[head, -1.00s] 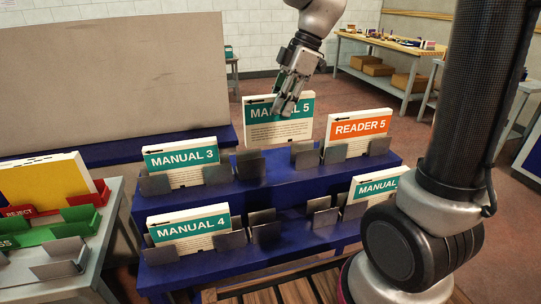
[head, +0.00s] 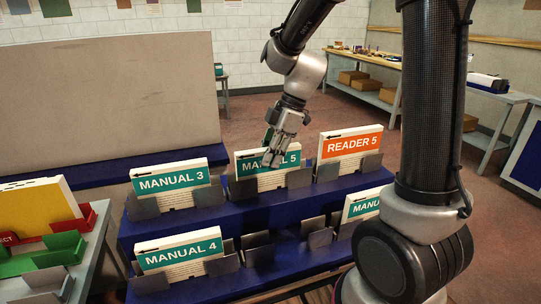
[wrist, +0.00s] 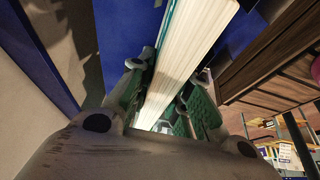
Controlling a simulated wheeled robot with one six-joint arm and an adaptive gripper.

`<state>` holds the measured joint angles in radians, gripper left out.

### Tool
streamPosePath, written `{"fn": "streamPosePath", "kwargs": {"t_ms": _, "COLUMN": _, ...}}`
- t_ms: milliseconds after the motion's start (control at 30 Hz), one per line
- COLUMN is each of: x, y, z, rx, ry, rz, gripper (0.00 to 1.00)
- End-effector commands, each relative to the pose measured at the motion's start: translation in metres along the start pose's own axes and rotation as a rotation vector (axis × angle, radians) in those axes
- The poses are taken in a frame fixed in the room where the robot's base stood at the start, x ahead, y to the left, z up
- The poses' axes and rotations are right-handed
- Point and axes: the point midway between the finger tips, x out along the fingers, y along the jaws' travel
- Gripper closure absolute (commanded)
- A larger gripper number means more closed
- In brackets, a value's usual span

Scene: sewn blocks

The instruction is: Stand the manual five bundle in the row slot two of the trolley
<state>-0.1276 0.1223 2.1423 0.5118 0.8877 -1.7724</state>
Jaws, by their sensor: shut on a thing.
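The manual five bundle (head: 250,167), white with a teal label, stands upright between the metal plates of the upper row's middle slot on the blue trolley (head: 215,222). It is between the manual three bundle (head: 170,184) and the reader five bundle (head: 350,145). Its lower part is behind the front plates, so I cannot tell whether it rests on the shelf. My gripper (head: 272,155) is shut on its top edge. In the wrist view the bundle's white page edge (wrist: 188,55) lies between the green finger pads.
The manual four bundle (head: 180,252) stands at the lower left, and another teal manual (head: 362,204) at the lower right, partly hidden by my arm. The lower middle slot (head: 257,245) is empty. A table with red and green holders (head: 52,250) is at left.

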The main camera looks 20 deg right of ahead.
Motion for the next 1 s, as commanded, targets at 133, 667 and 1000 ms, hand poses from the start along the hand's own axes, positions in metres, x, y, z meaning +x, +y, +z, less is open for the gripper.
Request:
{"fn": "streamPosePath", "kwargs": {"t_ms": 133, "x": 0.001, "y": 0.000, "z": 0.000, "rx": 0.000, "ry": 0.000, "rz": 0.000, "gripper": 1.00}}
{"fn": "streamPosePath", "kwargs": {"t_ms": 667, "x": -0.002, "y": 0.000, "z": -0.001, "rx": -0.001, "ry": 0.000, "rz": 0.001, "gripper": 0.59}}
{"fn": "streamPosePath", "kwargs": {"t_ms": 1000, "x": -0.066, "y": 0.001, "z": 0.000, "rx": 0.000, "ry": 0.000, "rz": 0.005, "gripper": 0.59}}
